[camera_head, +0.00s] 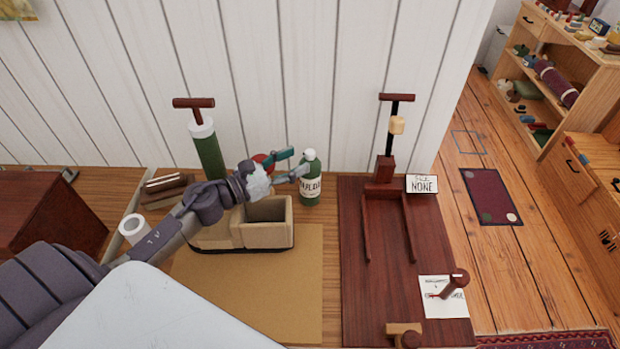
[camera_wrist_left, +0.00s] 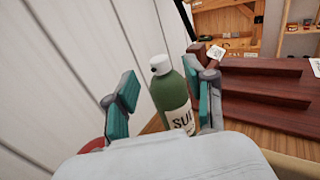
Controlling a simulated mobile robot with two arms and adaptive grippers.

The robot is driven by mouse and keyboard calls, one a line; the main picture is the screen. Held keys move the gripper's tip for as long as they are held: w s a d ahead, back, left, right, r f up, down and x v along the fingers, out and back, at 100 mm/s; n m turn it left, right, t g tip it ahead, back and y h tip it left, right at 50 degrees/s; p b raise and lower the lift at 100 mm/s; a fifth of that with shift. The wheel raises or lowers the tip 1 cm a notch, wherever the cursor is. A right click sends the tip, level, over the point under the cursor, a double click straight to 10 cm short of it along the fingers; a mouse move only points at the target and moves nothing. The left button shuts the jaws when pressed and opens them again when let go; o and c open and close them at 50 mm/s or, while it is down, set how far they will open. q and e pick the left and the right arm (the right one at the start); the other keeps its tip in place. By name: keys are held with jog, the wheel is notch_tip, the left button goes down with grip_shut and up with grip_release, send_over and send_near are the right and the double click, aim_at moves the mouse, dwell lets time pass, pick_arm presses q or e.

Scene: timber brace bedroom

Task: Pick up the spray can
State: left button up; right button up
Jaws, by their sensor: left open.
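The spray can is a green bottle (camera_head: 311,186) with a white cap and a pale lettered label. It stands upright on the wooden surface by the white plank wall. My left gripper (camera_head: 291,165) is open, with teal finger pads, just left of the can and near its upper part. In the left wrist view the can (camera_wrist_left: 168,92) appears between the open fingers (camera_wrist_left: 165,105), closer to the right finger, which covers part of its right side. I cannot tell whether that finger touches it. The can's lower part is hidden there. My right gripper is not in view.
A beige two-part bin (camera_head: 266,235) stands below my left gripper. A green pump with a red handle (camera_head: 208,150) stands behind my wrist. A round red thing (camera_head: 262,160) is partly hidden behind the gripper. A dark red board (camera_head: 385,290) lies right of the can.

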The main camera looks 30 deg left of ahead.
aim_at(305, 154)
pick_arm(q)
jog(key=x, duration=0.2)
jog(key=p+x, duration=0.1)
jog(key=x, duration=0.1)
jog(key=shift+w+r, duration=0.15)
jog(key=shift+r, duration=0.05)
jog(key=shift+w+d+f, duration=0.15)
jog(key=shift+w+d, duration=0.05)
jog(key=shift+w, duration=0.15)
jog(key=shift+s, duration=0.1)
